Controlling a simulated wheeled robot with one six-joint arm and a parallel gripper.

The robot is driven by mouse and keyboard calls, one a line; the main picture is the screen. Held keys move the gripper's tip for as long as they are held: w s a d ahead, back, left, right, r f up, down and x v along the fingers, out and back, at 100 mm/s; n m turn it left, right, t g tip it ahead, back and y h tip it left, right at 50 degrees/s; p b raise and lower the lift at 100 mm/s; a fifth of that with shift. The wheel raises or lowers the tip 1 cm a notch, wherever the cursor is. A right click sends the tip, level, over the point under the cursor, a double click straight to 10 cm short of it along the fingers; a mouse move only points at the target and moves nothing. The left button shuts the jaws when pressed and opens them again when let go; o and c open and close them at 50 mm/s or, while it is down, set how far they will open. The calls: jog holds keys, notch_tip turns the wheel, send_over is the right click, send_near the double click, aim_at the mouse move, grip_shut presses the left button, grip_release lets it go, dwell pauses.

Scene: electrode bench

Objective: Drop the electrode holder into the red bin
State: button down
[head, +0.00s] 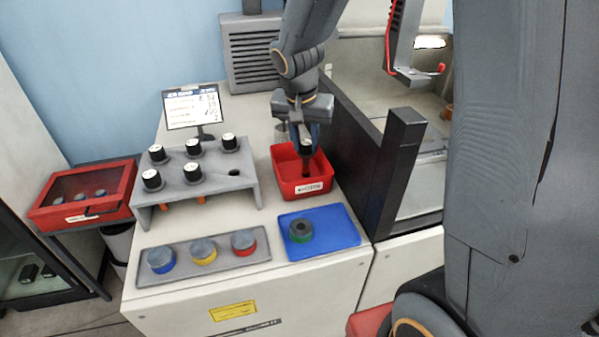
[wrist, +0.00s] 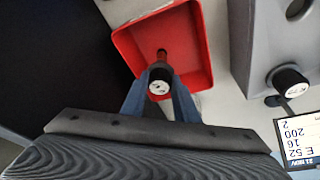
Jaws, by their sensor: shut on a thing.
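My gripper (head: 304,146) is over the red bin (head: 318,182) at the right of the bench top. It is shut on an electrode holder (head: 307,149) with a dark body and a pale round top, which hangs upright with its lower end down inside the bin's outline. In the wrist view the electrode holder (wrist: 161,84) sits between the two blue fingers of my gripper (wrist: 160,92), and its reddish lower end shows against the red bin (wrist: 198,50). I cannot tell whether that end touches the bin floor. No other item shows in the bin.
A grey rack (head: 203,179) with several black holders stands left of the bin. A blue mat (head: 335,222) with a green-ringed part lies in front. A grey strip (head: 217,265) holds three coloured caps. A black post (head: 395,165) and frame rise close on the right.

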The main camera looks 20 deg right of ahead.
jog(key=c, duration=1.3)
grip_release()
jog(key=b+v, duration=0.1)
jog(key=v, duration=0.6)
jog(key=shift+r+b, duration=0.35)
jog(key=shift+r, duration=0.05)
jog(key=shift+a, duration=0.1)
